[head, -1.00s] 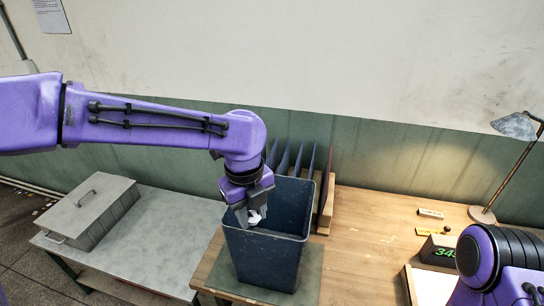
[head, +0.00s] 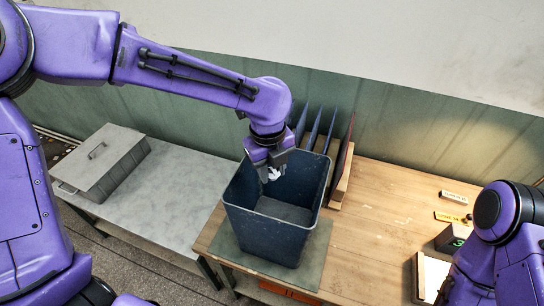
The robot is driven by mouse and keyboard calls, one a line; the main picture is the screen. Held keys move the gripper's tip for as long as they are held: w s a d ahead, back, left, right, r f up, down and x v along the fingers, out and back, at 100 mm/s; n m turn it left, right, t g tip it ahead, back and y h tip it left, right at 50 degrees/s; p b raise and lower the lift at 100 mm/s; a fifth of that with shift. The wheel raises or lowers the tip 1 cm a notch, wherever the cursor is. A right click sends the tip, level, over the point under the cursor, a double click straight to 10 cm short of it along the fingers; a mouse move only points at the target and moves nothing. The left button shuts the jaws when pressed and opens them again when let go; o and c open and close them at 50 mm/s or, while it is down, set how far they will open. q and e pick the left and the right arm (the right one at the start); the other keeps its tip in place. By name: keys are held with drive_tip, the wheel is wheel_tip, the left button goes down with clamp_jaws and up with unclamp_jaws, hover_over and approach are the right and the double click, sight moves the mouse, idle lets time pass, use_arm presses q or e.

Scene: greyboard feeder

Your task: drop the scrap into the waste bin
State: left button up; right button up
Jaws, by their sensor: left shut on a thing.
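The scrap (head: 273,174) is a small crumpled white piece. My left gripper (head: 270,172) is shut on it and points down over the back left part of the waste bin's opening. The waste bin (head: 265,235) is a dark blue, open-topped square tub on a dark mat on the wooden table. The visible part of its inside floor looks empty. Of my right arm only purple links show at the right edge; its gripper is out of view.
Blue upright dividers in a wooden rack (head: 342,180) stand right behind the bin. A grey lidded box (head: 103,165) sits on the grey table (head: 165,200) at left. A pale board (head: 432,275) and a dark display box (head: 452,238) lie at right. The middle of the wooden table is clear.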

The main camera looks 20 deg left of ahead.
use_arm(q)
drive_tip(key=w+f, duration=0.1)
drive_tip(key=w, duration=0.1)
drive_tip(key=shift+w+f, duration=0.35)
drive_tip(key=shift+w, duration=0.05)
drive_tip(key=o, duration=0.7)
drive_tip(key=shift+s+r, duration=0.1)
drive_tip(key=o, duration=0.4)
drive_tip(key=shift+s+r, duration=0.15)
drive_tip(key=shift+s, duration=0.2)
drive_tip(key=shift+c, duration=0.2)
drive_tip(key=shift+s+r, duration=0.1)
drive_tip(key=shift+s, duration=0.25)
drive_tip(key=shift+w, duration=0.15)
drive_tip(key=r, duration=0.3)
drive_tip(key=r+b, duration=0.1)
drive_tip(key=r, duration=0.2)
drive_tip(key=s+r, duration=0.1)
drive_tip(key=r, duration=0.3)
drive_tip(key=shift+a+r, duration=0.1)
drive_tip(key=shift+a, duration=0.15)
drive_tip(key=shift+w+r, duration=0.15)
drive_tip(key=shift+w, duration=0.1)
use_arm(e)
drive_tip(key=shift+w+f, duration=0.65)
drive_tip(key=shift+f, duration=0.3)
use_arm(q)
drive_tip(key=shift+s, duration=0.15)
use_arm(e)
drive_tip(key=shift+s, duration=0.1)
